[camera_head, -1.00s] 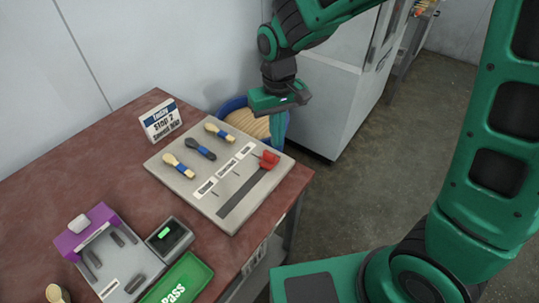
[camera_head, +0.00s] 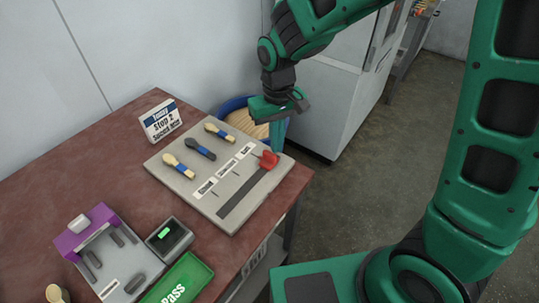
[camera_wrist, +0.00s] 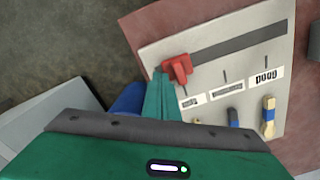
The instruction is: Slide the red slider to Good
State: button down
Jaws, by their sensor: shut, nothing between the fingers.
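The red slider (camera_head: 268,160) sits at the far right end of a dark slot (camera_head: 240,195) in a pale grey board (camera_head: 170,160). It also shows in the wrist view (camera_wrist: 178,68). The label that reads Good (camera_wrist: 266,78) lies towards the slot's other end, the near left end in the head view (camera_head: 205,187). My gripper (camera_head: 277,146) is shut and empty, pointing down. Its green fingers (camera_wrist: 161,95) are right beside the slider, on the side away from Good. I cannot tell whether they touch it.
Several spoon-like pieces with coloured bands (camera_head: 180,166) lie on the board. A Stop 2 sign (camera_head: 160,120) stands behind it. A purple and grey device (camera_head: 95,240) and a green Pass tray (camera_head: 178,280) are nearer.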

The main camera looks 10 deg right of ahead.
jog(key=shift+s+a, duration=0.1)
jog(key=shift+s+a, duration=5.8)
jog(key=shift+w+d, duration=0.15)
jog(key=shift+w+d+r, duration=0.1)
jog(key=shift+w+d, duration=0.2)
notch_tip(320, 180, up, 7)
dwell(0.4)
